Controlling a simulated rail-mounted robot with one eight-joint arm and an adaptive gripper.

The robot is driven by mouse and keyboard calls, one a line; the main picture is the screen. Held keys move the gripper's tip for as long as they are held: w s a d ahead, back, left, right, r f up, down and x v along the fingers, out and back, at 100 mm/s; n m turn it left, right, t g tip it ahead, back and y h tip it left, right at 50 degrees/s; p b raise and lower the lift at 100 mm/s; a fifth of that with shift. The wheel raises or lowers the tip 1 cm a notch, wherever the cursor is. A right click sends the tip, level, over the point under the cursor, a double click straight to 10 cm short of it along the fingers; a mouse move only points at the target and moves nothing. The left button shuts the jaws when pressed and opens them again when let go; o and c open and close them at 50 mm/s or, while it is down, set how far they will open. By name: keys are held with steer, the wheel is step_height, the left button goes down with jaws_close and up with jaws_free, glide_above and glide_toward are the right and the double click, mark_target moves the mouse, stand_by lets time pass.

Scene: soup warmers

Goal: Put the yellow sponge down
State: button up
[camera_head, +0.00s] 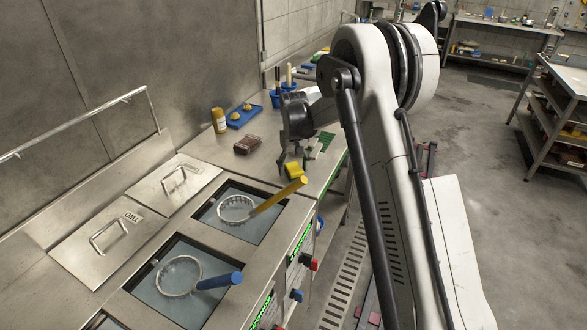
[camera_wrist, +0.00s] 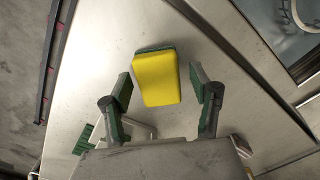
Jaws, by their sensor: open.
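The yellow sponge (camera_wrist: 157,80), with a dark green layer at its far edge, lies between the fingers of my gripper (camera_wrist: 160,88) in the wrist view. The fingers are open, with a visible gap on each side of the sponge. The metal counter (camera_wrist: 105,50) is behind the sponge. In the head view the sponge (camera_head: 292,169) shows as a small yellow patch below my gripper (camera_head: 290,158), beside the soup warmer. I cannot tell exactly how its underside meets the counter.
A blue-handled strainer (camera_head: 217,281) is in the other well. A brown block (camera_head: 247,145), a yellow bottle (camera_head: 219,121) and a blue tray (camera_head: 243,117) stand farther back. A green item (camera_head: 323,143) lies to the right.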

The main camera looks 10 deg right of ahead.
mark_target(294, 168)
step_height(294, 168, up, 12)
steer(key=s+r+t, duration=0.2)
steer(key=s+r, duration=0.7)
steer(key=s+r+t, duration=0.1)
steer(key=s+r, duration=0.4)
steer(key=s, duration=0.7)
steer(key=s+f+t, duration=0.2)
steer(key=s, duration=0.8)
steer(key=s+f+m+t, duration=0.1)
steer(key=s+f+t, duration=0.1)
steer(key=s, duration=0.9)
steer(key=shift+s+f, duration=0.25)
steer(key=shift+f, duration=0.15)
steer(key=shift+o, duration=0.5)
